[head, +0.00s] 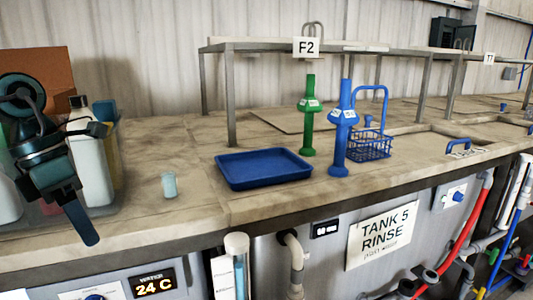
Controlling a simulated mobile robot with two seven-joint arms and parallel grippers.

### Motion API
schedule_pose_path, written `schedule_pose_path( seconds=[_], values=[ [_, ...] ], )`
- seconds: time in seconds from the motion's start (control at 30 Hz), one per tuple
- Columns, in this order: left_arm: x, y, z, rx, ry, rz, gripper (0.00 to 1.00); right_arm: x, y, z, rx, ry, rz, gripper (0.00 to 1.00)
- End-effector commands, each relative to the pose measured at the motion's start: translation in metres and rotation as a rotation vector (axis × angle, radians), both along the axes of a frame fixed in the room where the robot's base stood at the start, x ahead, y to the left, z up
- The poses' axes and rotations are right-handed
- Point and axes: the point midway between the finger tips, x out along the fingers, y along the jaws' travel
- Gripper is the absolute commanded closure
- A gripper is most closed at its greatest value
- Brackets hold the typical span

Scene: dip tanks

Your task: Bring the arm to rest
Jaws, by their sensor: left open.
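My left gripper (90,184) is at the left edge of the head view, in front of a clear bin with white bottles. Its dark teal jaws are spread apart, with nothing seen between them. My arm links hide part of the bin behind. My right gripper is not in view.
A small pale cup (169,186) stands on the counter (150,140) right of my gripper. Farther right are a blue tray (263,169), green (309,120) and blue (341,135) upright fixtures, and a blue wire basket (370,147). A shelf (320,47) stands behind.

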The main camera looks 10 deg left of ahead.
Motion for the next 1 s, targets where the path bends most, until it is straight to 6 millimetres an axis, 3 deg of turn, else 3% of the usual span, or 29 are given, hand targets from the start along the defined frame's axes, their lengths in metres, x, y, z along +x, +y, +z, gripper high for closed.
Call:
schedule_pose_path(
  seconds=[0.27, 0.63, 0.87, 1.0],
  values=[
    [0.012, -0.012, -0.067, -0.527, 0.005, 0.295, 0.44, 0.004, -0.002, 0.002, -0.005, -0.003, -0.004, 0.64],
    [0.023, -0.021, -0.177, -1.306, 0.15, 1.104, 0.44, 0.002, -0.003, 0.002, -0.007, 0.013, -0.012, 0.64],
    [-0.001, -0.04, -0.272, -1.603, 0.392, 1.764, 0.44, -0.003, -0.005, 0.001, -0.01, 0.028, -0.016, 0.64],
    [-0.032, -0.076, -0.329, -1.665, 0.619, 2.181, 0.44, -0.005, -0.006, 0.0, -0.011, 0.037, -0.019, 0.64]
  ],
)
